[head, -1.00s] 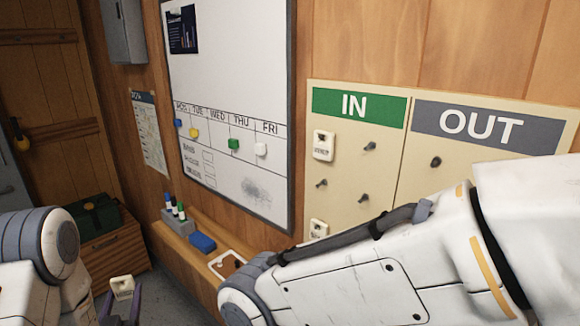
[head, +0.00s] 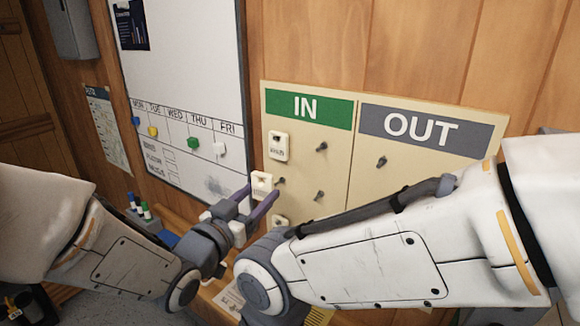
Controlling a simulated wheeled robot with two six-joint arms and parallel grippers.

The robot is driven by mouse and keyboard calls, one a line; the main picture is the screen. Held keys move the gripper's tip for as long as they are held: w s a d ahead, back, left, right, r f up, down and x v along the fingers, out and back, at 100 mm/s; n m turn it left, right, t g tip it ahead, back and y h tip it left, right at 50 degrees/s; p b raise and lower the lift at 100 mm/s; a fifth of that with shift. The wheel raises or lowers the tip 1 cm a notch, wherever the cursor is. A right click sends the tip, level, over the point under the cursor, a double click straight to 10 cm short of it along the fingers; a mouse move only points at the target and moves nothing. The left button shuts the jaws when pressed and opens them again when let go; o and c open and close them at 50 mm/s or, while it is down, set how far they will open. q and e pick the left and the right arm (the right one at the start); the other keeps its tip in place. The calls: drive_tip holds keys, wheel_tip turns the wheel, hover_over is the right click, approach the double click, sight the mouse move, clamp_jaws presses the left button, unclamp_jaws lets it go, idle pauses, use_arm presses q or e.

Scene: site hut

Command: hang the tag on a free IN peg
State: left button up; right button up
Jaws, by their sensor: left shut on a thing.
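My left gripper (head: 260,193) is shut on a white tag (head: 262,183) and holds it upright by the board's left edge. The tag has a dark hole near its top. The IN/OUT board (head: 340,170) has a green IN header and a grey OUT header. In the IN half, a white tag (head: 278,146) hangs at upper left and another (head: 280,221) at lower left. Bare IN pegs show at upper right (head: 321,147), lower right (head: 319,195) and middle left (head: 281,181), just right of the held tag. Whether the tag touches that peg I cannot tell. My right gripper is out of sight.
My right arm crosses the lower right, covering the lower board. A whiteboard (head: 190,70) with coloured magnets hangs to the left. Markers (head: 145,210) and a blue eraser (head: 165,239) are on the ledge below it.

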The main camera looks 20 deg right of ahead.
sight(324, 158)
use_arm(q)
drive_tip(key=s+d+r+m+g+h, duration=0.2)
drive_tip(key=s+d+r, duration=0.3)
drive_tip(key=s+r, duration=0.15)
drive_tip(key=x, duration=0.4)
drive_tip(key=p+x, duration=0.1)
drive_tip(key=x, duration=0.1)
drive_tip(key=shift+w+d+f, duration=0.15)
drive_tip(key=shift+w+f, duration=0.15)
drive_tip(key=shift+w, duration=0.05)
drive_tip(key=shift+x, duration=1)
drive_tip(key=shift+s+f+b, duration=0.1)
drive_tip(key=shift+f+b, duration=0.1)
drive_tip(key=shift+b, duration=0.45)
idle(0.3)
drive_tip(key=o, duration=1.2)
